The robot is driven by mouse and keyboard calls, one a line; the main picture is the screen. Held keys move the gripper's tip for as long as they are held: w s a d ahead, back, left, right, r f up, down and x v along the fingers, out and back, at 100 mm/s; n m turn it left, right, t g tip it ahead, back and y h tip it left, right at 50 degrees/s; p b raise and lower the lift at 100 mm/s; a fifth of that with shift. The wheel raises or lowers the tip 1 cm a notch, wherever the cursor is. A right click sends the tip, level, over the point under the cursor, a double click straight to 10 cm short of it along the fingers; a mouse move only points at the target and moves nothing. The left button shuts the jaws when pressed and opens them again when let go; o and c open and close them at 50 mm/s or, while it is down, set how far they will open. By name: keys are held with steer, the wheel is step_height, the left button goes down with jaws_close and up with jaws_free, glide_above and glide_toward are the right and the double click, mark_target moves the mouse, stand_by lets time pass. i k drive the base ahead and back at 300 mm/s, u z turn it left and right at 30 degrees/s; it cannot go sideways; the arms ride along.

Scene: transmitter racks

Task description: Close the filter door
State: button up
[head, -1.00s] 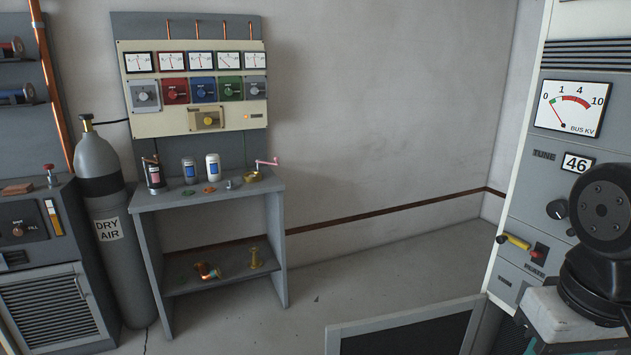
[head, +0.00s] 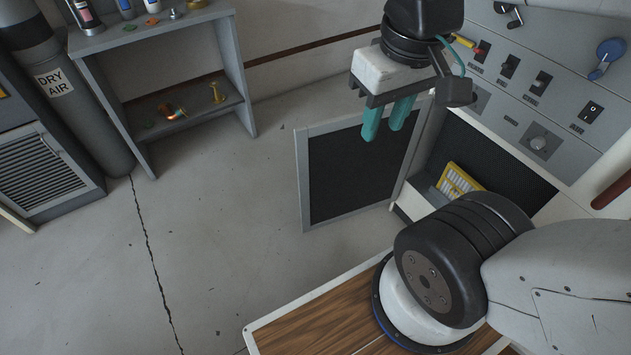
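The filter door (head: 350,172) is a dark mesh panel in a grey frame. It stands swung open at the left of the low opening in the transmitter rack. Behind it, the opening (head: 482,160) shows dark mesh, with a yellow-framed filter (head: 459,182) tilted in its lower part. My gripper (head: 387,136) has two teal fingers pointing down, in front of the door's upper right part in the picture. A gap shows between the fingers and nothing is seen between them. Whether the fingers touch the door cannot be told.
The rack panel (head: 540,85) with switches, a blue-handled lever (head: 605,58) and a red handle (head: 612,190) rises at right. A grey bench (head: 172,70) and a dry air cylinder (head: 72,95) stand at left. The floor (head: 215,240) left of the door is clear.

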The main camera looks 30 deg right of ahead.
mark_target(341, 175)
steer(key=u, duration=0.85)
steer(key=i, duration=3.45)
steer(key=z, duration=4.25)
steer(key=i, duration=0.5)
steer(key=k, duration=1)
steer(key=z, duration=0.05)
